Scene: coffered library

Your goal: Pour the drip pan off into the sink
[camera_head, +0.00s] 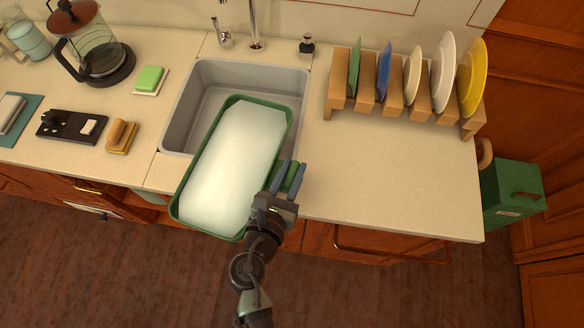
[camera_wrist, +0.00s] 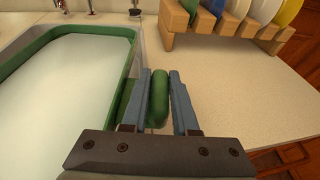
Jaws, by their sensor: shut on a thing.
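The drip pan (camera_head: 232,160) is a long green-rimmed tray filled with pale, whitish liquid. It lies at a slant, its far end over the grey sink (camera_head: 185,110) and its near end past the counter's front edge. My gripper (camera_head: 290,172) is at the pan's right side, shut on its green handle. In the wrist view the green handle (camera_wrist: 159,95) stands between the two blue-grey fingers, and the pan (camera_wrist: 70,85) fills the left. The liquid looks level with no stream visible. The pan hides much of the sink's inside.
A wooden plate rack (camera_head: 395,100) with several plates stands right of the sink. The tap (camera_head: 254,30) rises behind the sink. Counter below the rack is clear.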

